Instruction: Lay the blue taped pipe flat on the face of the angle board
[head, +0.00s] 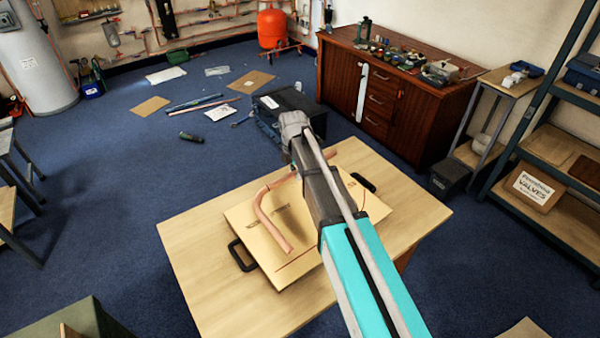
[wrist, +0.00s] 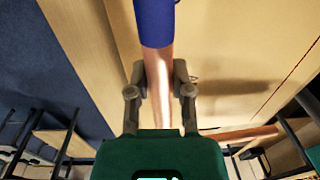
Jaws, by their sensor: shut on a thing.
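The bent copper pipe (head: 268,222) shows in the head view over the left part of the angle board, its other part hidden behind my arm. In the wrist view its blue tape (wrist: 154,22) lies just beyond my gripper (wrist: 160,80), which is shut on the bare copper beside the tape. A copper length (wrist: 240,135) also shows at the lower right there. The pale angle board (head: 308,228) rests on the table, with marked lines on its face. A shadow falls on the board in the wrist view, apart from the pipe.
The wooden table (head: 205,280) has bare margin around the board. Black handles stick out at the board's left (head: 242,255) and right (head: 363,182) sides. A dark red cabinet (head: 375,95) stands behind. Loose pipes and sheets lie on the blue floor farther back.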

